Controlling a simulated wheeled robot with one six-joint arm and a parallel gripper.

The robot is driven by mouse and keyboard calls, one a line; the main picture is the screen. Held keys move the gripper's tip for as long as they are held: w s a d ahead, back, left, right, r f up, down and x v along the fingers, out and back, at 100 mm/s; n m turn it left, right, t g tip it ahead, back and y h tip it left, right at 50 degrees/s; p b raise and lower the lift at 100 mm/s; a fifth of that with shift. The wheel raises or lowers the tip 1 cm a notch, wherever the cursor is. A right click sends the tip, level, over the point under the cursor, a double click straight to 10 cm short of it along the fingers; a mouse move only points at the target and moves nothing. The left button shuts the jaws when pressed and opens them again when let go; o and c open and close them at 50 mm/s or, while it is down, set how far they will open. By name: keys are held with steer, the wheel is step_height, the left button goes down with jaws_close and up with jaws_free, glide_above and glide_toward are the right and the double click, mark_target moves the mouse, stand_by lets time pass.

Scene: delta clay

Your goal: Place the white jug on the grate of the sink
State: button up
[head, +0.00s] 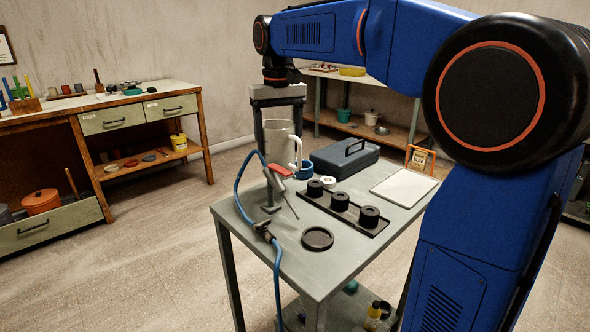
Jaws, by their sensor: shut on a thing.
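The white jug (279,148) looks pale grey and is upright, with its handle on the right. It appears at the far left end of the grey table (235,222). My gripper (278,128) points down from above, with one finger on each side of the jug's upper part, shut on it. The jug's lower part is partly hidden by a red-handled tool on a stand, so I cannot tell whether its base touches anything. No sink or grate can be made out in this view.
The table holds a red-handled tool (280,170) with a blue hose (238,190), a black rack (342,212), a round black dish (317,239), a blue-grey toolbox (345,157) and a white board (404,188). A wooden workbench (150,97) stands left. Floor between is clear.

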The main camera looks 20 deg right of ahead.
mark_target(279, 162)
steer(key=shift+f, duration=3)
steer(key=o, duration=1.1)
steer(key=shift+f, duration=0.1)
